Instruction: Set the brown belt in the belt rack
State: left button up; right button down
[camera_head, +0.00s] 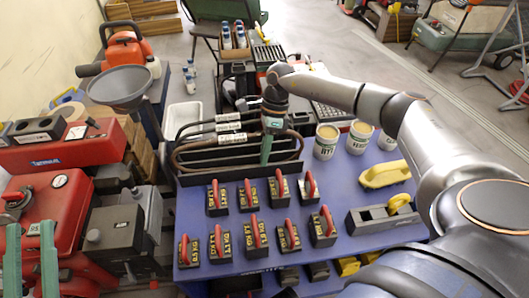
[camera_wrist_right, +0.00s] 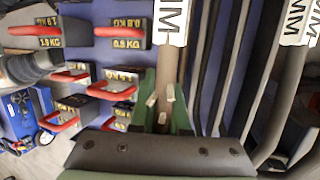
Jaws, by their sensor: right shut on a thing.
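The brown belt (camera_head: 190,146) is a thin loop with a white label, lying along the front of the dark belt rack (camera_head: 235,172) in the head view. My right gripper (camera_head: 266,152) is at the right part of the rack, pointing down, its green fingers shut on the brown belt, which also shows in the right wrist view (camera_wrist_right: 170,65). I cannot tell whether the belt rests fully in a slot. My left gripper (camera_head: 30,262) is at the lower left edge of the head view, its two green fingers apart and empty.
Black belts (camera_wrist_right: 235,60) with white labels sit beside the brown one. Several weights with red handles (camera_head: 252,232) stand in front of the rack on the blue table (camera_head: 335,180). Tubs (camera_head: 326,142) and a yellow float (camera_head: 385,174) are at right; red machines (camera_head: 60,225) at left.

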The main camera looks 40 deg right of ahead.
jog(key=shift+f, duration=0.45)
jog(key=c, duration=0.8)
grip_release()
